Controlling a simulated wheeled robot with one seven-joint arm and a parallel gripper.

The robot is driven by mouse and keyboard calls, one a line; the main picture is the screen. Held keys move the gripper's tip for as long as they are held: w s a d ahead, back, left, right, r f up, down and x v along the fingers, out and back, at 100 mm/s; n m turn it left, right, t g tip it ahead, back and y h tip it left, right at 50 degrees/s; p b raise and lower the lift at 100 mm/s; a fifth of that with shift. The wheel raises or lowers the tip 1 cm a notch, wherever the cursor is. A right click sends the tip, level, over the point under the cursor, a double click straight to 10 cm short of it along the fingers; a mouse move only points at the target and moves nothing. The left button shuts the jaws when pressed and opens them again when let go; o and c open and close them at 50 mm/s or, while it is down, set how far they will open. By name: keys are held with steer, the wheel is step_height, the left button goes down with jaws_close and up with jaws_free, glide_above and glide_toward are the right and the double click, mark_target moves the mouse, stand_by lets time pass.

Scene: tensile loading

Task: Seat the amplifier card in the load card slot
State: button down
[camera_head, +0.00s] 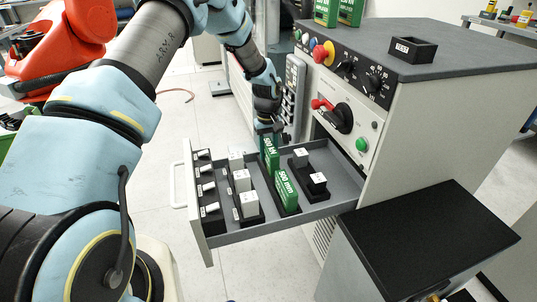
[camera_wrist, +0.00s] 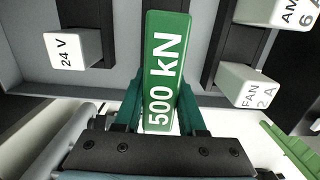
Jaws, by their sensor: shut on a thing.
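A green card marked 500 kN (camera_head: 270,152) stands upright over the far end of the black holder strip in the open drawer (camera_head: 215,236). In the wrist view the 500 kN card (camera_wrist: 163,70) sits between both green-tipped fingers. My gripper (camera_head: 268,128) is shut on this card from above. A second green card marked 500 mm (camera_head: 286,190) stands in the drawer just nearer the camera. I cannot tell how deep the 500 kN card sits, because its lower end is hidden.
White labelled blocks (camera_head: 242,181) stand in black holders on both sides of the green cards. Two more green cards (camera_head: 350,10) and a black open box (camera_head: 411,49) are on the cabinet top.

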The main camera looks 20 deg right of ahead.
steer(key=shift+f, duration=0.75)
steer(key=shift+f, duration=0.1)
steer(key=shift+c, duration=2.4)
jaws_free()
steer(key=r, duration=0.4)
steer(key=r+b, duration=0.1)
steer(key=r, duration=0.7)
steer(key=shift+w+r, duration=0.15)
steer(key=shift+w, duration=0.25)
